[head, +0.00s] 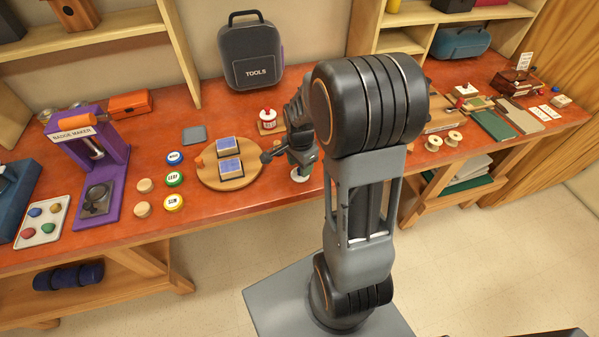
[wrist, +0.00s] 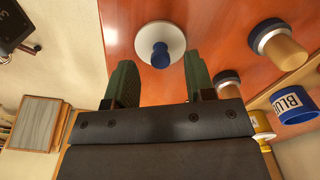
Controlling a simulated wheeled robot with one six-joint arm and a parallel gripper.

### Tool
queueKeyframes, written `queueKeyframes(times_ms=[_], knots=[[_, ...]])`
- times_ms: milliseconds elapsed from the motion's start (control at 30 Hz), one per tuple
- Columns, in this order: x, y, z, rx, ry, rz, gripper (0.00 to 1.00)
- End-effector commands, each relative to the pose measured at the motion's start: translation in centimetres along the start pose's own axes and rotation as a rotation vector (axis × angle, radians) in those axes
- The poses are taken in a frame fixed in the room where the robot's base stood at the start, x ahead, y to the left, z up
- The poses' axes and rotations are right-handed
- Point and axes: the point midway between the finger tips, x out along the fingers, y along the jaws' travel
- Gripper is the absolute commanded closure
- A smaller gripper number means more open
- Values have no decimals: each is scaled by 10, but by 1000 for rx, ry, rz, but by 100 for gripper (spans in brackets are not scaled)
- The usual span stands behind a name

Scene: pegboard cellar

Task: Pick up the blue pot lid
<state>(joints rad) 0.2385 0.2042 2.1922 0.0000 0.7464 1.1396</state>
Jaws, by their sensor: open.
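The blue pot lid (wrist: 172,42) is a white disc with a blue knob in the wrist view. It lies on the red-orange bench top, just beyond my fingertips and roughly centred between them. My gripper (wrist: 160,78) is open, with a green finger on each side and nothing between them. In the head view my gripper (head: 303,158) hangs low over the bench, right of a round wooden board. A small white edge (head: 300,174) shows beneath it, mostly hidden; I cannot tell if it is the lid. A blue-banded pot marked "BLU..." (wrist: 295,104) is at the right in the wrist view.
The round board (head: 208,179) holds two blue-topped blocks. A small red-topped pot (head: 267,117) stands behind my gripper, with the tool bag (head: 251,58) further back. Wood-and-dark round pieces (wrist: 283,45) lie right of the lid. Spools (head: 434,144) stand beyond my arm.

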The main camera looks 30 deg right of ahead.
Motion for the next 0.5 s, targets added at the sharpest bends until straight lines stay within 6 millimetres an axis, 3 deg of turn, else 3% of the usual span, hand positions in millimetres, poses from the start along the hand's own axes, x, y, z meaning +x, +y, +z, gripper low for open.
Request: queueKeyframes(times_ms=[167, 433, 500], knots=[[14, 0, 0, 0, 0, 0, 51], [16, 0, 0, 0, 1, -1, 51], [16, 0, 0, -1, 1, -1, 57]])
